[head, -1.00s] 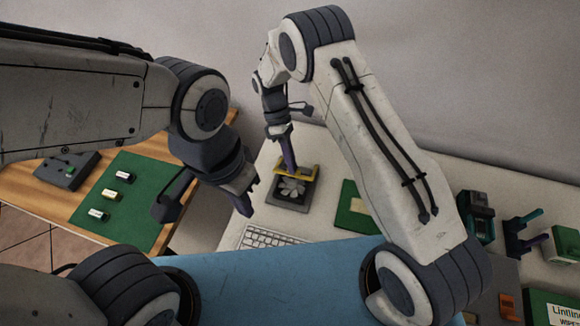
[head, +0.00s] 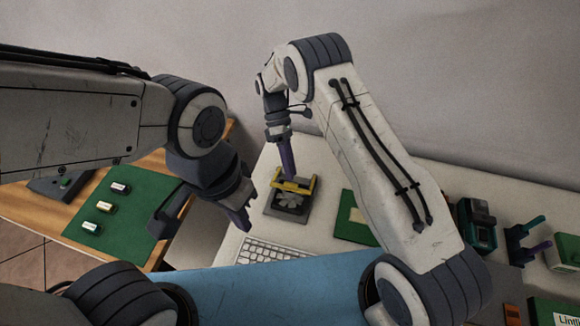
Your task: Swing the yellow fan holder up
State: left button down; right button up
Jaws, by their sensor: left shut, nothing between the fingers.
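A keyboard (head: 262,253) lies in front of the fan. A green board (head: 354,219) is to the right, partly behind my right arm. A green mat (head: 121,237) with small cylinders lies on the wooden table at left. Teal and purple tools (head: 526,240) stand at far right.

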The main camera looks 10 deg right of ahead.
jog(key=b+v, duration=0.3)
jog(key=v, duration=0.7)
jog(key=shift+r, duration=0.2)
jog(key=shift+w+a, duration=0.1)
jog(key=shift+w, duration=0.05)
dwell(0.4)
